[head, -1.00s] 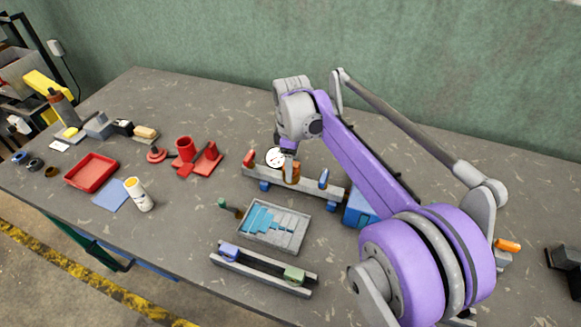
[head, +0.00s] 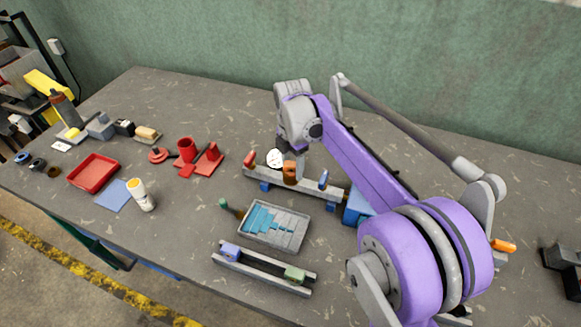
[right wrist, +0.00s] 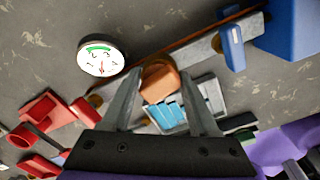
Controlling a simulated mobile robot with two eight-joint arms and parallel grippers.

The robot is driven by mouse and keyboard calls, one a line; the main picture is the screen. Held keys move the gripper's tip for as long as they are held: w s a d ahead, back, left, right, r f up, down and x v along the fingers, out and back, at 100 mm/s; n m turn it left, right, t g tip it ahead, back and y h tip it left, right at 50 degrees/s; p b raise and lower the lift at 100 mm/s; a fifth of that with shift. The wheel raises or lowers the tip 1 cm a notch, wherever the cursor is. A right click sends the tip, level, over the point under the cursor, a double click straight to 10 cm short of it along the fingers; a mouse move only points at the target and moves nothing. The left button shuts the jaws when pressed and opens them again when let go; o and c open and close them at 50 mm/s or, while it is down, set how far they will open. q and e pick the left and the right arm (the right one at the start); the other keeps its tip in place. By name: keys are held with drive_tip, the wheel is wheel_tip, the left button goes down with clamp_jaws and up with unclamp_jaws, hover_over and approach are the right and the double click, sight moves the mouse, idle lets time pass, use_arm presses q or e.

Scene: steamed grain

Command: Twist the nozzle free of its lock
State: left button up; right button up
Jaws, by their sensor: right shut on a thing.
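The nozzle appears to be the orange-brown piece (head: 290,172) standing on the grey bar fixture (head: 262,180), between a round white gauge (head: 276,158) and a blue lever (head: 324,179). My right gripper (head: 293,161) points down at it from above. In the right wrist view the orange-brown piece (right wrist: 158,81) shows between the two fingers of my right gripper (right wrist: 167,78), which is shut on it. The exact finger contact and the lock are too small to make out. My left gripper is not in view.
A grey tray with blue steps (head: 290,236) and a rail with blue and green blocks (head: 262,268) lie in front. A blue box (head: 358,207) stands at the fixture's right end. Red parts (head: 187,150) and a red tray (head: 93,172) are to the left.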

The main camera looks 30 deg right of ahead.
drive_tip(key=shift+s+f+n, duration=0.1)
drive_tip(key=shift+n, duration=0.4)
drive_tip(key=shift+a, duration=0.1)
drive_tip(key=n, duration=0.3)
drive_tip(key=shift+a+n, duration=0.1)
drive_tip(key=shift+n, duration=0.3)
drive_tip(key=n, duration=0.2)
drive_tip(key=shift+n+p, duration=0.3)
drive_tip(key=shift+p, duration=0.05)
drive_tip(key=shift+n, duration=0.7)
drive_tip(key=o, duration=1.4)
